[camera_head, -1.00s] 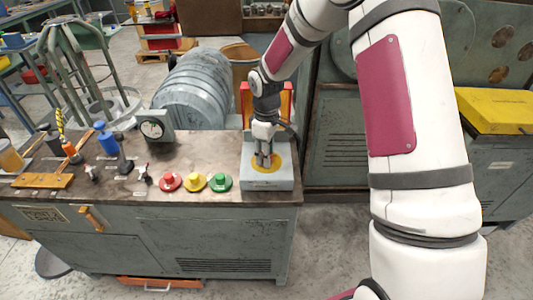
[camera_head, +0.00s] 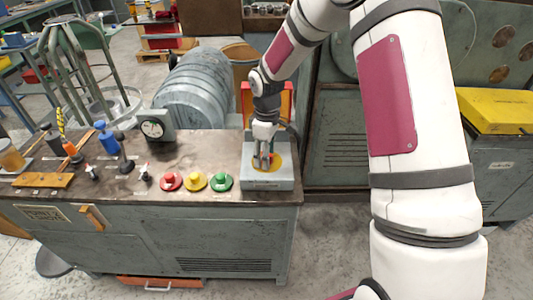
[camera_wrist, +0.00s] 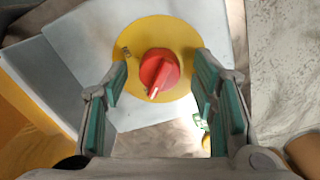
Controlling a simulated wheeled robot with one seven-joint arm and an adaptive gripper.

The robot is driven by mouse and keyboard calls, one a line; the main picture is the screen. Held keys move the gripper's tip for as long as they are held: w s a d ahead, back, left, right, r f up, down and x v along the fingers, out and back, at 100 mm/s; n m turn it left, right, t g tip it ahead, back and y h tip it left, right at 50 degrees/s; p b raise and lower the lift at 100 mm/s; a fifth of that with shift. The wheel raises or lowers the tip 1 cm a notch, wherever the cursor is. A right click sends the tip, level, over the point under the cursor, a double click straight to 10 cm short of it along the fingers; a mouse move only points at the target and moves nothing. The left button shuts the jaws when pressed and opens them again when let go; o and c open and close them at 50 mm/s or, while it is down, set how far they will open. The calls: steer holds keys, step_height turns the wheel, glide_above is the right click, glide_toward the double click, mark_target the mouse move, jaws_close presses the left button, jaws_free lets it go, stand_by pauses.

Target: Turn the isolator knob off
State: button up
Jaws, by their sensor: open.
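The isolator knob (camera_wrist: 159,70) is red, with a raised ridge, and sits on a round yellow disc (camera_wrist: 185,33) on a grey box (camera_wrist: 75,45). In the wrist view the ridge points down and slightly left, with a pale tip. My gripper (camera_wrist: 162,72) is open, one teal-padded finger on each side of the knob, with gaps visible between fingers and knob. In the head view my gripper (camera_head: 264,160) points down over the yellow disc (camera_head: 275,164) on the box (camera_head: 267,183); the fingers partly hide the knob there. I cannot tell their exact height above it.
Red (camera_head: 171,181), yellow (camera_head: 194,181) and green (camera_head: 221,181) buttons stand left of the box on the bench. A gauge (camera_head: 155,126) and small levers (camera_head: 144,175) are farther left. An orange-red panel (camera_head: 287,104) rises behind the box.

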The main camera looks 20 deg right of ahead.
step_height(320, 180, up, 12)
stand_by(0.5)
stand_by(0.3)
